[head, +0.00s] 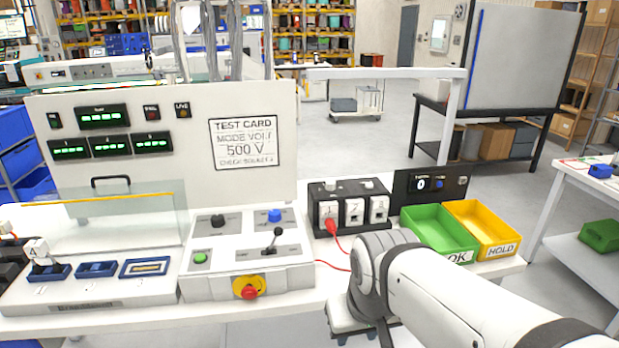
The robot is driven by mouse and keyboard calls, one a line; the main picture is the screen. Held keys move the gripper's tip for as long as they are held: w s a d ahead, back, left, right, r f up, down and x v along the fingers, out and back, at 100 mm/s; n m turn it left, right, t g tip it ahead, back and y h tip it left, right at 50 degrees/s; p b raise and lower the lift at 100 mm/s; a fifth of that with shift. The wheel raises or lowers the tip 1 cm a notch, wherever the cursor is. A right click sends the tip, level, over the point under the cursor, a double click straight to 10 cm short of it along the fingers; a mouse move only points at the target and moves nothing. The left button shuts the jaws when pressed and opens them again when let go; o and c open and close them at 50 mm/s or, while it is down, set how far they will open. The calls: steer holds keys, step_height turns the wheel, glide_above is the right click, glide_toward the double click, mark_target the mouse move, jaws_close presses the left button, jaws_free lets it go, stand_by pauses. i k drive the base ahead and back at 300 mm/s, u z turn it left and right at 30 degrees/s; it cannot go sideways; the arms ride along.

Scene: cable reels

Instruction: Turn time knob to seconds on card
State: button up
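The test card (244,145) is on the white upright panel. It reads "TEST CARD" and "500 V"; its other lines are blurred, and I cannot read a seconds value. The sloped control box (205,282) carries a black knob (218,220) at left and a blue knob (274,215) at right. Their labels are too small to read, so I cannot tell which is the time knob. My arm comes in from the lower right, to the right of the control box. My gripper is not visible.
A green button (200,257) and a red emergency stop (248,290) are on the control box. A red lead runs from the socket block (352,206) towards my arm. Green (432,228) and yellow (485,228) bins stand right. A clear guard (105,228) stands left.

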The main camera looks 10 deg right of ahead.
mark_target(330, 184)
steer(key=u, duration=0.05)
steer(key=i, duration=1)
steer(key=z, duration=0.05)
